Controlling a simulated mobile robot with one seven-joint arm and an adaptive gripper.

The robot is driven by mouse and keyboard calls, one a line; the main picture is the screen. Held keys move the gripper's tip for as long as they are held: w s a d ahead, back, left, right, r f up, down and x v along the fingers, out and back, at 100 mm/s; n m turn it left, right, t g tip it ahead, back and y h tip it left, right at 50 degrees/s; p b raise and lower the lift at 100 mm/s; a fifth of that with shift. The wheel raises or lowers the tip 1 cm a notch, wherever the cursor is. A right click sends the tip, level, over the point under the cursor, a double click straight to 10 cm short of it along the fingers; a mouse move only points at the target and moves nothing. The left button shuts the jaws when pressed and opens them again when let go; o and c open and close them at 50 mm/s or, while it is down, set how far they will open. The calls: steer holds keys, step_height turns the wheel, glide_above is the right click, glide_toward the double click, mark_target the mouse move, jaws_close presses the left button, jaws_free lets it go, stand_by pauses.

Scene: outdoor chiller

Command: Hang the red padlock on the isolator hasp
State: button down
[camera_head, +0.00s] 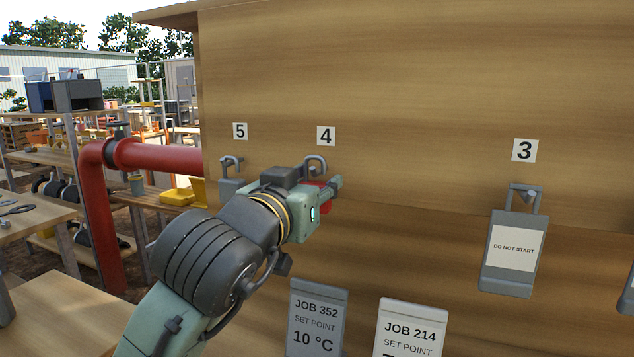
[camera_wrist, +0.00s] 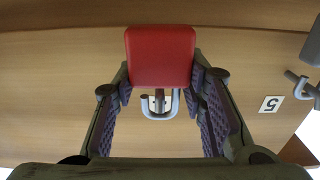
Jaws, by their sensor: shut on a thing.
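The red padlock (camera_head: 326,205) is mostly hidden behind my gripper (camera_head: 328,192) at the wooden board, under the label 4. Its grey shackle (camera_head: 316,163) shows above the gripper, at the peg there. In the wrist view the red body (camera_wrist: 160,55) sits between the two fingers of my gripper (camera_wrist: 160,84), which is shut on it. The shackle (camera_wrist: 145,108) also shows there, with a peg near its middle; I cannot tell whether the padlock's weight rests on the peg. The isolator hasp is not identifiable in either view.
A grey padlock-like piece (camera_head: 231,188) hangs under label 5, close left of my gripper. A DO NOT START tag (camera_head: 513,250) hangs under label 3. JOB 352 (camera_head: 318,312) and JOB 214 (camera_head: 410,328) tags are lower. A red pipe (camera_head: 160,157) and benches stand left.

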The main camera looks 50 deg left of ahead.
steer(key=shift+v, duration=2.45)
steer(key=c, duration=1.6)
jaws_free()
jaws_close()
